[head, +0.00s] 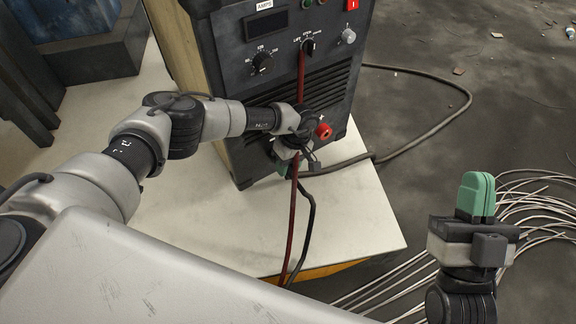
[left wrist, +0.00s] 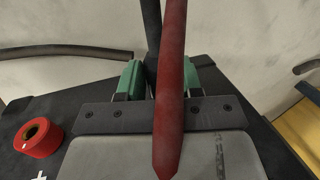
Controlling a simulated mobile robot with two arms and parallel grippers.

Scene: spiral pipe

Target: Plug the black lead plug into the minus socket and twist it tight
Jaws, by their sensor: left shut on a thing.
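My left gripper (head: 287,160) is at the lower front panel of the welding machine. In the left wrist view its green fingertips (left wrist: 165,80) are on either side of the black lead (left wrist: 151,38), shut on its plug. The black lead (head: 310,205) hangs down from the gripper. The plug's tip and the minus socket are hidden behind my gripper, so I cannot tell how far in the plug sits. The red plus socket (head: 324,131) is beside the gripper; it also shows in the left wrist view (left wrist: 38,137). My right gripper (head: 478,193) is shut and empty, pointing up.
A red lead (head: 291,225) hangs across the panel and in front of my left gripper, close to the wrist camera (left wrist: 170,80). The welding machine (head: 275,45) stands on a pale tabletop (head: 350,215). A grey cable (head: 430,130) runs behind; loose wires (head: 535,200) lie right.

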